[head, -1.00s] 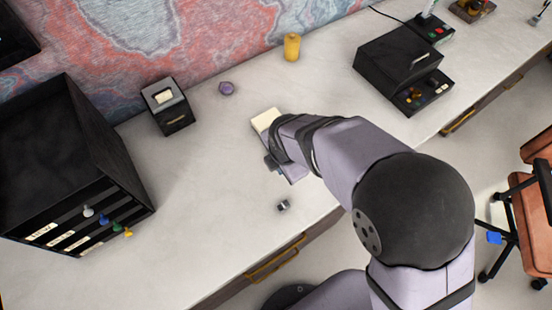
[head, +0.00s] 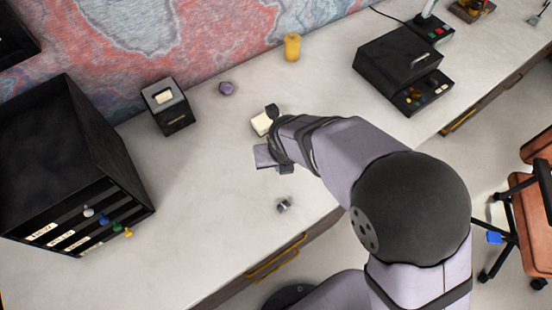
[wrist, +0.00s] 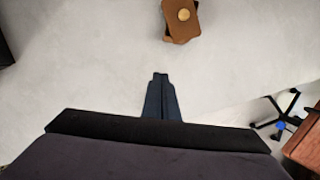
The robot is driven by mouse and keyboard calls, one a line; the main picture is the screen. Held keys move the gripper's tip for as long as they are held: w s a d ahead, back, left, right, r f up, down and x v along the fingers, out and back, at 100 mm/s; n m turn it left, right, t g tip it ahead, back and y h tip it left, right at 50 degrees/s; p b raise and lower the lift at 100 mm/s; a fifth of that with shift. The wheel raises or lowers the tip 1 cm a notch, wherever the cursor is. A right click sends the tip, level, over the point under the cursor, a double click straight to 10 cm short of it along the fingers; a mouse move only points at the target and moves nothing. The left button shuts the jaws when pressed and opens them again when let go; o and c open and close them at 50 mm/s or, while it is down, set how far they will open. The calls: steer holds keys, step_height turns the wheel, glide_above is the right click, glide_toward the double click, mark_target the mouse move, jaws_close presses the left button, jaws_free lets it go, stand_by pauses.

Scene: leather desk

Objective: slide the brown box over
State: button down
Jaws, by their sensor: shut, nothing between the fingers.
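The brown box (wrist: 181,29) shows at the top of the wrist view, cut off by the frame edge. It has a round gold knob-like piece on top, and its upper part sits turned against a darker part beneath. My gripper (wrist: 160,75) points toward it with both dark fingers together and nothing between them. A stretch of pale surface shows between the fingertips and the box, so they look apart. My fingertips are not clear there either.
A cream block (head: 261,123) lies beside my wrist. A small grey metal piece (head: 283,205) lies near the front edge. A black drawer unit (head: 70,160), small black box (head: 167,107), purple piece (head: 226,88), yellow cylinder (head: 292,47) and black case (head: 400,62) stand around.

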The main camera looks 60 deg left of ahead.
steer(key=p+x, duration=0.2)
steer(key=x, duration=0.8)
steer(key=shift+p, duration=0.3)
steer(key=shift+w+a+r+p, duration=0.25)
steer(key=shift+a+p, duration=0.05)
steer(key=shift+a, duration=0.2)
steer(key=shift+w+a+f+p, duration=0.1)
steer(key=shift+w+a+p, duration=0.2)
steer(key=shift+a, duration=0.35)
steer(key=shift+w+a+p, duration=0.25)
steer(key=shift+a, duration=0.4)
steer(key=shift+w+a+f+b, duration=0.15)
steer(key=shift+a+b, duration=0.1)
steer(key=shift+b, duration=0.15)
steer(key=a+b, duration=0.1)
steer(key=w+a+b, duration=0.1)
steer(key=a+b, duration=0.1)
steer(key=shift+w+f, duration=0.15)
steer(key=shift+f, duration=0.05)
steer(key=shift+w+a+r+b, duration=0.15)
steer(key=shift+a+b, duration=0.2)
steer(key=shift+b, duration=0.1)
steer(key=shift+w+a+r+b, duration=0.15)
steer(key=shift+a+b, duration=0.2)
steer(key=shift+b, duration=0.1)
steer(key=shift+r, duration=0.1)
